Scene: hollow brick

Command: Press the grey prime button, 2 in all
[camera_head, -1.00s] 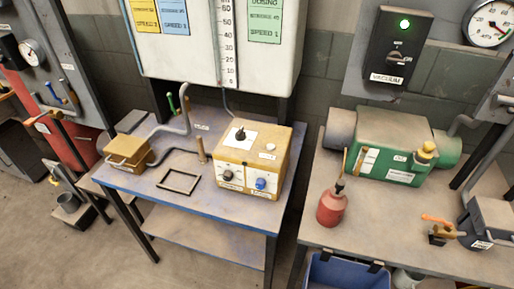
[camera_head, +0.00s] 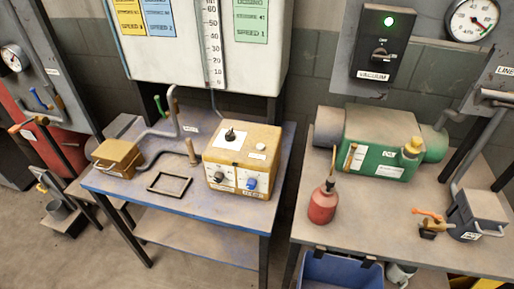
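A yellow pump box (camera_head: 241,143) stands on the blue-topped table (camera_head: 215,208) in the middle of the view. Its top carries a black knob on a white plate (camera_head: 230,136) and a small pale round button (camera_head: 261,146), which may be the grey prime button. A small label lies beside the button, too small to read. The box front has a dark knob (camera_head: 218,177) and a blue knob (camera_head: 251,183).
An empty dark frame (camera_head: 169,183) and a smaller yellow box (camera_head: 118,157) with a hose share the table. A right-hand bench (camera_head: 390,225) holds a green pump (camera_head: 385,140) and a red oil can (camera_head: 323,204). A dosing board (camera_head: 200,45) hangs behind. A vacuum switch (camera_head: 382,45) shows a green light.

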